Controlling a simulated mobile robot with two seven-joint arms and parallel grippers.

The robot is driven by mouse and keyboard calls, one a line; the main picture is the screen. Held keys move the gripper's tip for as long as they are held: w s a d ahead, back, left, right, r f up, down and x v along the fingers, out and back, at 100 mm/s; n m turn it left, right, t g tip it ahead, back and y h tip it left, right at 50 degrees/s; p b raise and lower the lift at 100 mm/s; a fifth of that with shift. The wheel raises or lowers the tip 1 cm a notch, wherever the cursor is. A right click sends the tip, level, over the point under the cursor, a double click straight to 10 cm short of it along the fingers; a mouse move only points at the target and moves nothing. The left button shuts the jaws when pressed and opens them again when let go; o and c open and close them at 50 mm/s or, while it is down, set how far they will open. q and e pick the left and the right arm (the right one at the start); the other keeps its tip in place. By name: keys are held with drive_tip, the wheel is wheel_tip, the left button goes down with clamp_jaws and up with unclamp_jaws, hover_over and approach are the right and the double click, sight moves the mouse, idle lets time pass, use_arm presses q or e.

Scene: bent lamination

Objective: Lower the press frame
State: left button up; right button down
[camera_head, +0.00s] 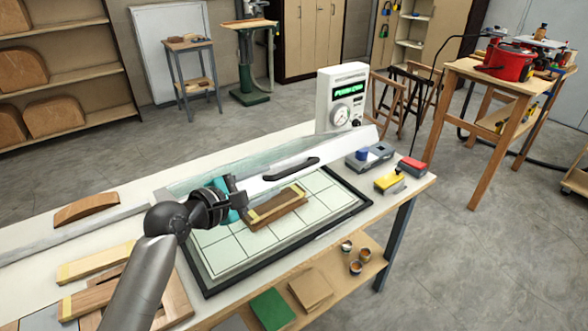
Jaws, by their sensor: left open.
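The press frame (345,145) is raised and tilted over the press bed, with a black handle (291,168) on its pale front bar and a translucent sheet behind. The bed (230,250) is a pale gridded surface with a black rim. A dark wooden piece with lighter strips (277,207) lies on the bed under the frame. My left gripper (236,197), with teal on its fingers, is open at the left end of the front bar, left of the handle. I cannot tell whether it touches the bar. My right gripper is not in view.
A white control box (341,97) with a green display and dial stands behind the bed. Small grey (369,156), yellow (390,181) and red (412,166) items sit at the bench's right. Wooden strips (97,261) and a curved block (86,208) lie left. The bench's front edge is close.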

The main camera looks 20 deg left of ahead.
sight(288, 173)
use_arm(q)
drive_tip(key=b+x, duration=0.1)
drive_tip(key=x, duration=0.9)
drive_tip(key=shift+w+f, duration=0.1)
drive_tip(key=shift+w, duration=0.15)
clamp_jaws()
idle(1.1)
